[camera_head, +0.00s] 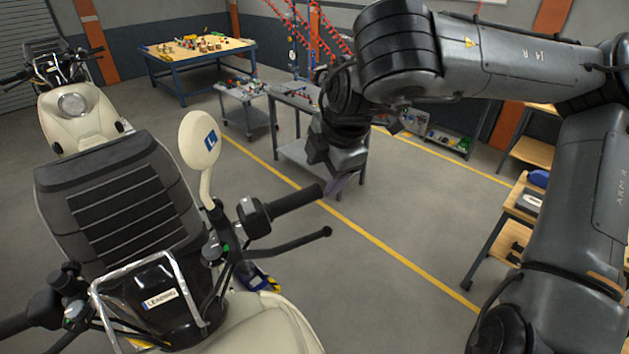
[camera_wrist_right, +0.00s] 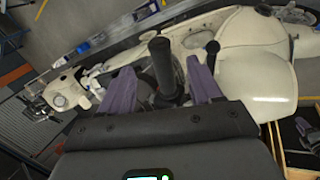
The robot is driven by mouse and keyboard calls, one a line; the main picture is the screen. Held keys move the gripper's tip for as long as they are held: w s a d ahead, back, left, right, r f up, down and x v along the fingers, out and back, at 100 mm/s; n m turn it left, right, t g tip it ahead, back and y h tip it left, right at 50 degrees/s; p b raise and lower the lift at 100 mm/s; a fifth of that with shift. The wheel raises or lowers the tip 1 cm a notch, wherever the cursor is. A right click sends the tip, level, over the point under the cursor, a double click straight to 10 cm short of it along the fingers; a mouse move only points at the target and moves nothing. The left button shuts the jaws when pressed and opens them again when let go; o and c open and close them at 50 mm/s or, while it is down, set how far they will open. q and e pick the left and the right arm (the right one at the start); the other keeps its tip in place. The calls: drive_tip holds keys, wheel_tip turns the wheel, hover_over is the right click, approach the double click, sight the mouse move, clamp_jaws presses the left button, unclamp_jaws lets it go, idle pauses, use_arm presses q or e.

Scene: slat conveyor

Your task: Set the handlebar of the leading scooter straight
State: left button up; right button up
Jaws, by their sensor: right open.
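The leading scooter (camera_head: 265,325) stands in the foreground of the head view, cream with a black windscreen and a "LEADING" plate. Its handlebar (camera_head: 222,235) runs at a slant, with the grip on the right (camera_head: 295,201) farther from me than the grip on the left (camera_head: 15,325). My right gripper (camera_head: 336,186) is just beyond the end of the right-hand grip. In the right wrist view my right gripper (camera_wrist_right: 162,88) is open, and a black grip (camera_wrist_right: 162,62) shows between its purple fingers. Contact cannot be told. My left gripper is not in view.
A round mirror (camera_head: 199,140) with a blue "L" label rises beside the right grip, and a brake lever (camera_head: 290,243) sticks out below it. Another scooter (camera_head: 78,112) stands at the back left. Workbenches (camera_head: 190,75) and carts lie beyond.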

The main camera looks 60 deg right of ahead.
sight(316, 189)
drive_tip(key=p+x, duration=0.2)
drive_tip(key=x, duration=0.5)
drive_tip(key=shift+w+d+f, duration=0.15)
drive_tip(key=shift+w+f, duration=0.05)
drive_tip(key=shift+f, duration=0.4)
drive_tip(key=c, duration=1.1)
drive_tip(key=shift+w+d+f+n+y+b, duration=0.4)
drive_tip(key=shift+w+d+f, duration=0.3)
drive_tip(key=shift+w+d, duration=0.15)
drive_tip(key=shift+w+d+f, duration=0.25)
drive_tip(key=shift+w+d, duration=0.05)
drive_tip(key=shift+w, duration=0.2)
